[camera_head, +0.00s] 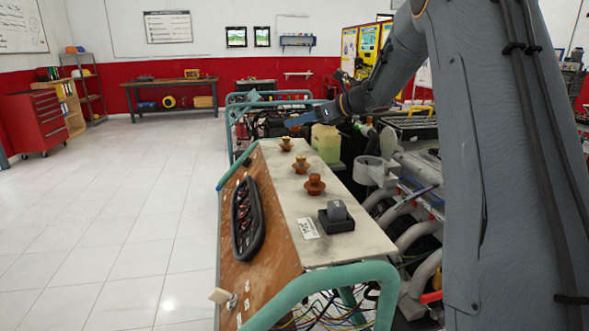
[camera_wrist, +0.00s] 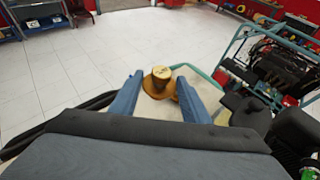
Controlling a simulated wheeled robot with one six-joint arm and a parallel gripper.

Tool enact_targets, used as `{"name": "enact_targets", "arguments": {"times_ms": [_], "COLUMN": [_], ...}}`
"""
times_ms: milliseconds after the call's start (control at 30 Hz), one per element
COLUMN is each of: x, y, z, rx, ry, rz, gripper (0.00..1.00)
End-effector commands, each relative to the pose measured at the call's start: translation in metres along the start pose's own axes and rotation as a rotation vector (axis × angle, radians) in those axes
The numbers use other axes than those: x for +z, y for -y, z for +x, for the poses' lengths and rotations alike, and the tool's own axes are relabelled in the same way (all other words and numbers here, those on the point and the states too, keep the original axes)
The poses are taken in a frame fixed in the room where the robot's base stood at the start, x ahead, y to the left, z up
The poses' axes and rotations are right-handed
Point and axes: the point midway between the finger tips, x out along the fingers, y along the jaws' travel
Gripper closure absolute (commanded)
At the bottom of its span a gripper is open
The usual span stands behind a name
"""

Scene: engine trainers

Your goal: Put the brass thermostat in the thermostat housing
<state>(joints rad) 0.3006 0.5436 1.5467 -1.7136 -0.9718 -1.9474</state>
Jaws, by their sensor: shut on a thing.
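In the wrist view my gripper (camera_wrist: 160,84) is shut on the brass thermostat (camera_wrist: 160,76), a yellow-topped round piece with a wider brown flange, between two blue fingers. In the head view my gripper (camera_head: 292,122) is above the far end of the panel; the held piece cannot be made out there. A grey open-topped cup (camera_head: 371,171), which looks like the thermostat housing, stands on the engine right of the panel, to the right of and nearer than my gripper.
Three similar round pieces stand on the panel top: far (camera_head: 286,145), middle (camera_head: 300,164) and a redder near one (camera_head: 314,186). A black-based grey switch (camera_head: 337,217) is nearer. A pale jug (camera_head: 326,143) stands beside my gripper. Teal rails (camera_head: 330,285) edge the trainer. Floor at left is clear.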

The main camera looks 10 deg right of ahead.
Motion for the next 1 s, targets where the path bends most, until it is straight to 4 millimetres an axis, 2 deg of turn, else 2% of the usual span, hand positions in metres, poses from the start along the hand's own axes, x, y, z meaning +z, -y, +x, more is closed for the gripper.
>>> {"name": "enact_targets", "arguments": {"times_ms": [300, 533, 733, 1000], "x": [-0.045, -0.061, -0.086, -0.090], "y": [-0.005, -0.004, -0.004, -0.003], "z": [0.021, 0.027, 0.036, 0.038], "rx": [0.005, 0.004, 0.003, 0.001], "ry": [-0.003, -0.002, -0.002, 0.000], "rz": [0.002, 0.001, 0.003, -0.001], "gripper": [0.80, 0.80, 0.80, 0.80]}}
